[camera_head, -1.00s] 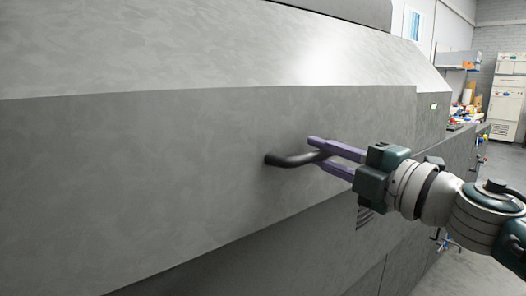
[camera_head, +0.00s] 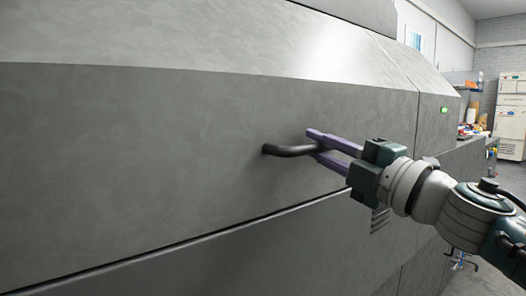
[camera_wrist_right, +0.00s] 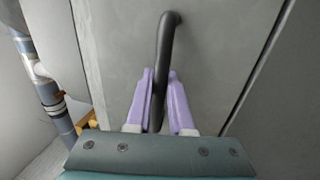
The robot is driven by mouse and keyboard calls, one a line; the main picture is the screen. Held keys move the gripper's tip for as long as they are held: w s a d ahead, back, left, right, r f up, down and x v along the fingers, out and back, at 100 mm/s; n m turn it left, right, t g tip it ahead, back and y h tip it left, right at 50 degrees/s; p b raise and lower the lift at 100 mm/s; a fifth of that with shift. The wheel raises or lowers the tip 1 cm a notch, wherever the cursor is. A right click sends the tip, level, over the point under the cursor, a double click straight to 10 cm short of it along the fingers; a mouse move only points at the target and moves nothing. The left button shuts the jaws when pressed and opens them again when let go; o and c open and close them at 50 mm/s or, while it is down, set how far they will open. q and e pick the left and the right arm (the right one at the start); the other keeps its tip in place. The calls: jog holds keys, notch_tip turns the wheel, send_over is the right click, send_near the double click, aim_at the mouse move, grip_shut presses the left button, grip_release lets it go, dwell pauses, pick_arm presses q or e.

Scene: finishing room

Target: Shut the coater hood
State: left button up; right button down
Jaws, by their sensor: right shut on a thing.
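The coater hood (camera_head: 150,140) is a large grey metal panel filling most of the head view, with a sloped upper face. A dark bar handle (camera_head: 283,150) sticks out from its front face. My right gripper (camera_head: 313,146) has its purple fingers shut on the handle. In the right wrist view the handle (camera_wrist_right: 166,50) runs between the two fingers (camera_wrist_right: 160,95) and bends at its top into the grey panel. A seam runs below the hood's front panel, above a lower grey panel (camera_head: 230,255). My left gripper is not in view.
A small green light (camera_head: 445,110) is on the machine's right end. Beyond it are a cluttered bench, a shelf and a pale cabinet (camera_head: 510,115). The right wrist view shows grey pipes (camera_wrist_right: 45,90) at left. Open floor shows at lower right.

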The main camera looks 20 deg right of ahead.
jog(key=c, duration=0.8)
grip_release()
jog(key=shift+w+a+f, duration=0.1)
jog(key=shift+w+f, duration=0.05)
jog(key=shift+f, duration=0.15)
jog(key=v, duration=1)
jog(key=shift+r, duration=0.1)
